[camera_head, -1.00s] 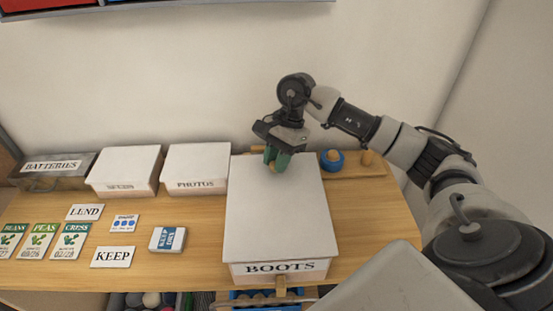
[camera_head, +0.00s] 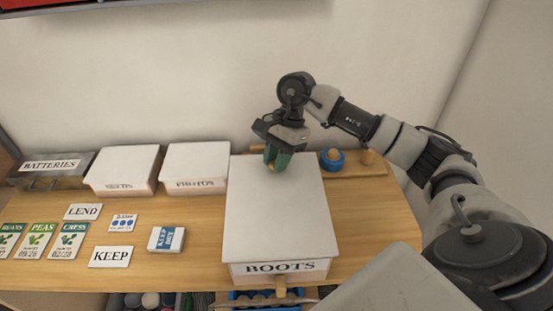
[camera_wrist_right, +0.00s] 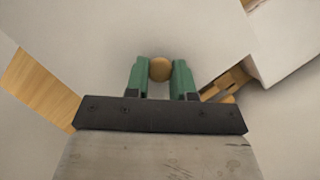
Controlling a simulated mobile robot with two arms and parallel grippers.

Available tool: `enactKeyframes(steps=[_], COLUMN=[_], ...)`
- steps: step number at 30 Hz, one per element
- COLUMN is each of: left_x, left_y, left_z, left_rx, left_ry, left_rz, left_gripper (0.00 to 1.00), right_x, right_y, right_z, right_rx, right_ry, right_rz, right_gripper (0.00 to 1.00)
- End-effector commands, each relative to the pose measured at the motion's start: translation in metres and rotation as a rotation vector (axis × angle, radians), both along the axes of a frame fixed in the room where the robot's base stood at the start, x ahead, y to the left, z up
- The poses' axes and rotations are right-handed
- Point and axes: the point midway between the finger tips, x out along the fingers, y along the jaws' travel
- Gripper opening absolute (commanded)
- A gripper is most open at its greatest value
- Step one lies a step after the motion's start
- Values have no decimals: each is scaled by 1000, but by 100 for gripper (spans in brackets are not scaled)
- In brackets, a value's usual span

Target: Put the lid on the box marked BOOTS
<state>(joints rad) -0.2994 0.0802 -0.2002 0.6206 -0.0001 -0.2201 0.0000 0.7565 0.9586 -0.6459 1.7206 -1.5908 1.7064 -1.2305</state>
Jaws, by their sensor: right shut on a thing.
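The box marked BOOTS (camera_head: 281,271) stands on the wooden table, its label facing the front edge. Its white lid (camera_head: 275,220) lies over the top of the box and looks level; I cannot tell whether it is fully seated. My right gripper (camera_head: 276,163) is over the far part of the lid, its green fingers shut on the lid's round wooden knob. The knob (camera_wrist_right: 160,69) shows between the fingers in the right wrist view, with the white lid around it. My left gripper is not in view.
Lidded white boxes, one marked PHOTOS (camera_head: 196,167), and a BATTERIES box (camera_head: 50,170) stand at the back left. Seed packets (camera_head: 40,239) and cards marked LEND (camera_head: 84,212) and KEEP (camera_head: 111,257) lie at the left. A blue ring toy (camera_head: 331,160) sits behind the lid's right side.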

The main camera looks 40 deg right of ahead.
Motion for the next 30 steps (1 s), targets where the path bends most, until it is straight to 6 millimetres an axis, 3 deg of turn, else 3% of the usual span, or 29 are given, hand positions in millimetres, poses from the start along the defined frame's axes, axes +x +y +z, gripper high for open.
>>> enactKeyframes(steps=[30], left_x=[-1], left_y=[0], left_z=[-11], left_rx=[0], left_ry=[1], left_rz=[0], left_gripper=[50], right_x=[0], right_y=[0], right_z=[-6], right_rx=[-1], right_ry=[0], right_rz=[0], right_gripper=[0])
